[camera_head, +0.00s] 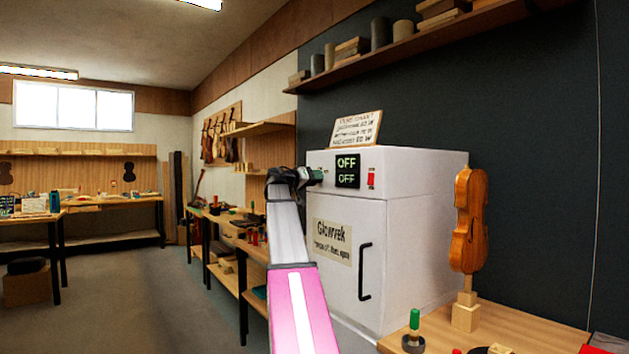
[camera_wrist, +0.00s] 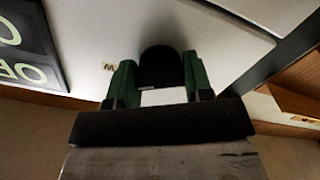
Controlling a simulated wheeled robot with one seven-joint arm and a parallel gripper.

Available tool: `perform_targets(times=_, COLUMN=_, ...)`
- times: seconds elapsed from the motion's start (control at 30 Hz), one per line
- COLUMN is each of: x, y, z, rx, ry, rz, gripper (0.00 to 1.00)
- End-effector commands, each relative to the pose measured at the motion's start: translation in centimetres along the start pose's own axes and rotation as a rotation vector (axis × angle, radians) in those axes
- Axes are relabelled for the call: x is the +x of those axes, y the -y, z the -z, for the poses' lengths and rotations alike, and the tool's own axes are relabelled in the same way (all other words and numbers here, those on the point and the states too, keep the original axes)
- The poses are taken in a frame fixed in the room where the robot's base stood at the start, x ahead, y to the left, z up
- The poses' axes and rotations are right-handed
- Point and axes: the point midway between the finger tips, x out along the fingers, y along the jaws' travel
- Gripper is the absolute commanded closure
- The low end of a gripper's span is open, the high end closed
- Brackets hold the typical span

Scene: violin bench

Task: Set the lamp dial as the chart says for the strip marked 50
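The lamp cabinet (camera_head: 413,200) is a white box with a door and a display (camera_head: 347,171) reading OFF on two lines. The chart (camera_head: 356,129) is a card on top of the cabinet; its small lettering is too blurred to read surely. My gripper (camera_head: 311,176) is at the upper left of the cabinet front, left of the display. In the wrist view, the black round lamp dial (camera_wrist: 160,66) sits between my green fingertips, which appear to touch it on both sides. The dial's pointer or setting cannot be made out. I cannot identify the strip marked 50.
A red switch (camera_head: 371,178) is right of the display, and a black door handle (camera_head: 365,271) is below. A violin body (camera_head: 469,222) stands on the bench (camera_head: 540,334) at right, beside a green-handled tool (camera_head: 414,321). Workbenches line the left; the floor (camera_head: 140,290) is open.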

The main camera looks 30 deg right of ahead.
Motion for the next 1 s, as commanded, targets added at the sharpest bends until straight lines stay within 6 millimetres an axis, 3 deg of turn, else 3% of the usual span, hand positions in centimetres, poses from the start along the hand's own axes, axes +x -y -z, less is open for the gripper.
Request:
perform_targets(times=0.47, x=-0.03, y=-0.02, z=-0.01, rx=-0.125, ry=0.001, rz=-0.001, gripper=0.77)
perform_targets(times=1.0, x=-0.04, y=-0.07, z=-0.01, rx=-0.612, ry=0.001, rz=0.0, gripper=0.77)
